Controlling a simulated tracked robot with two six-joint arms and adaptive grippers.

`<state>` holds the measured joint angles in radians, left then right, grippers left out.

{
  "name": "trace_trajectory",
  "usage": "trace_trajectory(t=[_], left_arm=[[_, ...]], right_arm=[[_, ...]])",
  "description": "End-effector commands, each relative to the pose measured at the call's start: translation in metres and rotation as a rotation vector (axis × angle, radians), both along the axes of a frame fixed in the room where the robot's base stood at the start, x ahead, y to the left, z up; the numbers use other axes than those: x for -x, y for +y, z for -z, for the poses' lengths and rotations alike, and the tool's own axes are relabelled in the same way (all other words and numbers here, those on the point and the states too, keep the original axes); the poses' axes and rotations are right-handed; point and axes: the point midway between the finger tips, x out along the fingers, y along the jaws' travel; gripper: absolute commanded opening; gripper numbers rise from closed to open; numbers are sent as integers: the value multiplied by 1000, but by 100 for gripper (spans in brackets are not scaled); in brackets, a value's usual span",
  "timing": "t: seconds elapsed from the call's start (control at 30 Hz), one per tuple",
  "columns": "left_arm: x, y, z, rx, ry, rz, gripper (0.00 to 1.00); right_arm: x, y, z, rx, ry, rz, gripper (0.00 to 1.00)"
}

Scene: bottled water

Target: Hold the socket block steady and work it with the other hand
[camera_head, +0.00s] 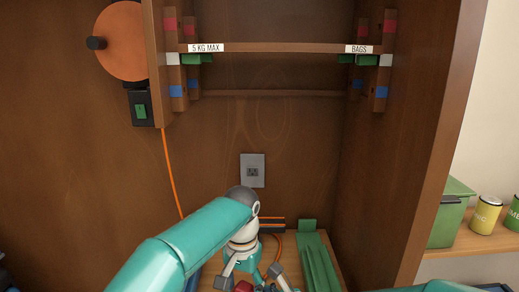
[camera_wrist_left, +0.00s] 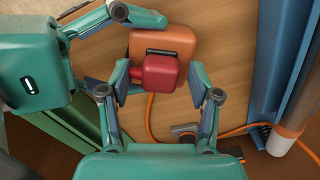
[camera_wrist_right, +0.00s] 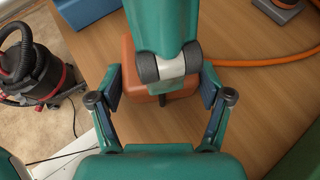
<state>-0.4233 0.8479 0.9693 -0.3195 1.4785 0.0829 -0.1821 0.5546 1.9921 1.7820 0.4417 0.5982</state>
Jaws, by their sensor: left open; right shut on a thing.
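My right gripper (camera_wrist_right: 160,82) is shut on the block from the side.
An orange cord (camera_wrist_right: 265,62) runs over the wood. A wall outlet (camera_head: 252,170) is at the back of the cabinet. Green rails (camera_head: 316,265) stand right of my left gripper. A red and black vacuum (camera_wrist_right: 35,75) is on the floor beyond the wood's edge.

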Motion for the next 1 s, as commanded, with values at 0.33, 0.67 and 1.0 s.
trace_trajectory(t=[0.33, 0.67, 1.0], left_arm=[[0, 0, 0, 0, 0, 0, 62], [0, 0, 0, 0, 0, 0, 18], [0, 0, -1, 0, -1, -1, 0]], right_arm=[[1, 0, 1, 1, 3, 1, 47], [0, 0, 1, 1, 3, 1, 47], [0, 0, 1, 1, 3, 1, 47]])
